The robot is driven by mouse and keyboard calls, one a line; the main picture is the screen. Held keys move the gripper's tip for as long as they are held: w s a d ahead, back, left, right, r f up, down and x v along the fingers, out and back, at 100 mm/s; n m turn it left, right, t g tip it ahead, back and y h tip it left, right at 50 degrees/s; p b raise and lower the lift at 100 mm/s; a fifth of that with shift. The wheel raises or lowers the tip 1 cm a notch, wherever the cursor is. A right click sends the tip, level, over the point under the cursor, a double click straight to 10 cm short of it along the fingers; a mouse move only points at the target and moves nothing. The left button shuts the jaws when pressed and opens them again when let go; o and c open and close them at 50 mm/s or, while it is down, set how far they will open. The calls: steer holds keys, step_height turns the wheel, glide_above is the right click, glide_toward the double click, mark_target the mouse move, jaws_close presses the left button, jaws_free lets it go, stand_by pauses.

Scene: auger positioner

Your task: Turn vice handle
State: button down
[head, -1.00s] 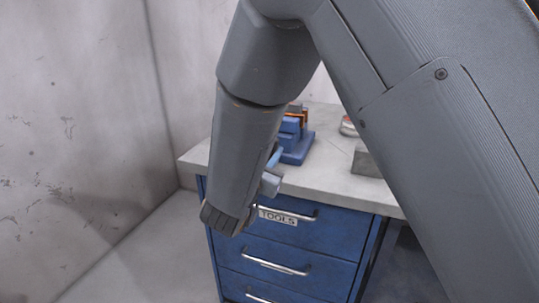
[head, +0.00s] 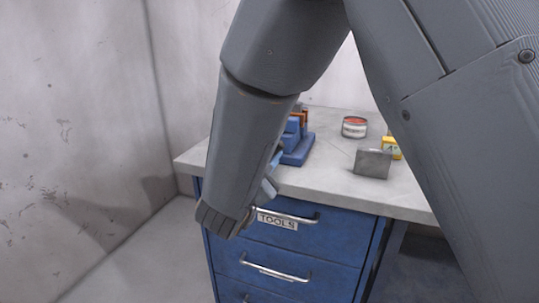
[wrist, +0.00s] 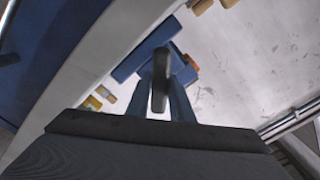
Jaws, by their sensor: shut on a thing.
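The blue vice (head: 298,148) stands near the bench's front left edge, partly hidden behind my arm in the head view. In the wrist view it shows as a blue body (wrist: 133,62) with an orange-brown part at its right. The dark bar of the vice handle (wrist: 159,98) lies in front of the body in that view. My gripper (wrist: 162,78) is at this bar, its bluish fingers on either side, and is shut on it. In the head view my forearm and wrist hide most of the gripper and handle.
The grey bench top (head: 330,188) sits over a blue tool cabinet (head: 305,240) with metal drawer handles. A red-topped can (head: 354,127), a grey block (head: 372,163) and a yellow item (head: 391,148) stand to the right of the vice. A wall is at the left.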

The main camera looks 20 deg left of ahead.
stand_by(0.4)
steer(key=c, duration=1.6)
jaws_free()
steer(key=shift+s+a, duration=0.15)
steer(key=shift+s, duration=1.85)
steer(key=shift+s+a, duration=0.1)
steer(key=shift+s, duration=1.85)
